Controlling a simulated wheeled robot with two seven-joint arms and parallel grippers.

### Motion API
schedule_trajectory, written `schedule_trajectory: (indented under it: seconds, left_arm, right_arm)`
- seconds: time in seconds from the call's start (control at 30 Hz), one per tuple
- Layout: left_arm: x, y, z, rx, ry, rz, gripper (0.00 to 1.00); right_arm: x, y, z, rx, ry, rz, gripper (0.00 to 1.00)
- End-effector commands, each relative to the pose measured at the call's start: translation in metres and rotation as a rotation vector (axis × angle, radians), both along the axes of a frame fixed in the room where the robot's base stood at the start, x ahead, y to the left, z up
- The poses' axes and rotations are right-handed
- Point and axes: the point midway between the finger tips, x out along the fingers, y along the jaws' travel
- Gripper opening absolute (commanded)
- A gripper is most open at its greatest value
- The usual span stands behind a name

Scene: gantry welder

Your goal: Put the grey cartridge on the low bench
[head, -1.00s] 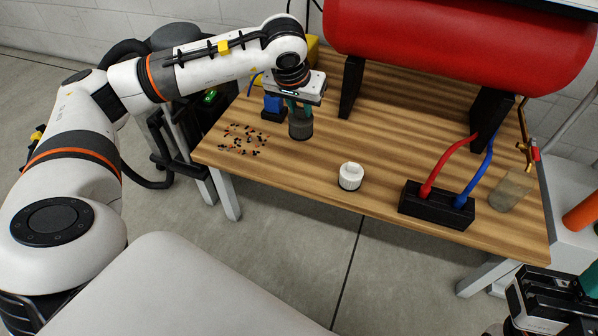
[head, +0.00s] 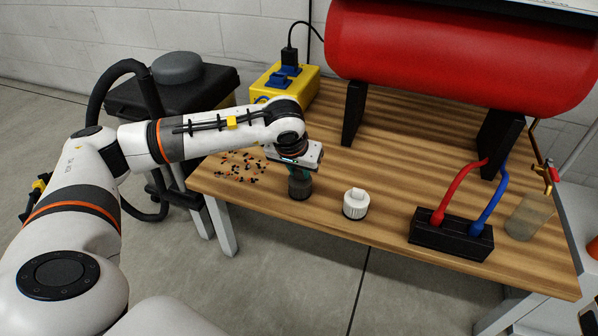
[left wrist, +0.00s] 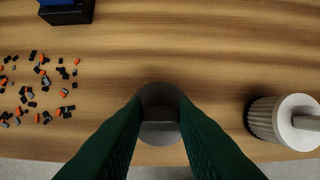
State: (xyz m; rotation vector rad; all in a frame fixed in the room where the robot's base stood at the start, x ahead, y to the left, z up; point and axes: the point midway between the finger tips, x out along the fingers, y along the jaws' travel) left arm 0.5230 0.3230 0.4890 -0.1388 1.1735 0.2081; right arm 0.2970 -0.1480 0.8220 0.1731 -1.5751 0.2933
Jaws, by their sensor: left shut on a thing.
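My left gripper (head: 300,176) is shut on the grey cartridge (head: 299,190), a dark grey ribbed cylinder held upright below the green fingers. It is over the front left part of the wooden bench (head: 330,232), close to the front edge.
A white ridged cap (head: 355,204) stands right of the cartridge. Small loose pieces (head: 238,166) lie to its left. A black block (head: 451,234) with red and blue cables, a grey container (head: 527,217) and a large red tank (head: 450,55) stand farther right and behind.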

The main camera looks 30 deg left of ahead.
Motion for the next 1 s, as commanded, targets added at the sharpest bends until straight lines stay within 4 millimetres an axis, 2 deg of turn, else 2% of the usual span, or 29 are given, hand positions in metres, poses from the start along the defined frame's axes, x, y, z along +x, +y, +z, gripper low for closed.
schedule_trajectory:
  seconds: [0.3, 0.33, 0.43, 0.47, 0.77, 0.87, 1.0]
  left_arm:
    - [0.0, 0.0, -0.003, 0.0, 0.0, 0.0, 0.02]
    - [0.0, 0.0, -0.002, 0.0, 0.0, 0.0, 0.28]
    - [0.0, 0.0, -0.002, 0.0, 0.0, 0.0, 0.44]
    - [0.0, 0.0, -0.002, 0.0, 0.0, 0.0, 0.47]
    - [0.0, 0.0, 0.0, 0.0, 0.0, 0.001, 0.47]
    - [-0.002, 0.0, 0.01, 0.0, -0.002, 0.0, 0.47]
    - [-0.011, -0.002, 0.036, -0.001, -0.002, 0.001, 0.47]
  right_arm:
    - [0.0, 0.0, 0.0, -0.001, -0.004, -0.001, 0.0]
    - [0.0, 0.0, 0.002, -0.001, -0.007, -0.001, 0.0]
    - [0.0, 0.0, 0.002, -0.002, -0.005, -0.001, 0.0]
    - [0.0, 0.0, 0.001, -0.002, -0.005, -0.001, 0.0]
    - [0.0, 0.0, 0.003, -0.001, -0.006, 0.0, 0.0]
    - [-0.002, 0.0, 0.008, 0.002, -0.01, 0.001, 0.0]
    - [0.003, -0.001, -0.004, 0.005, 0.059, 0.002, 0.0]
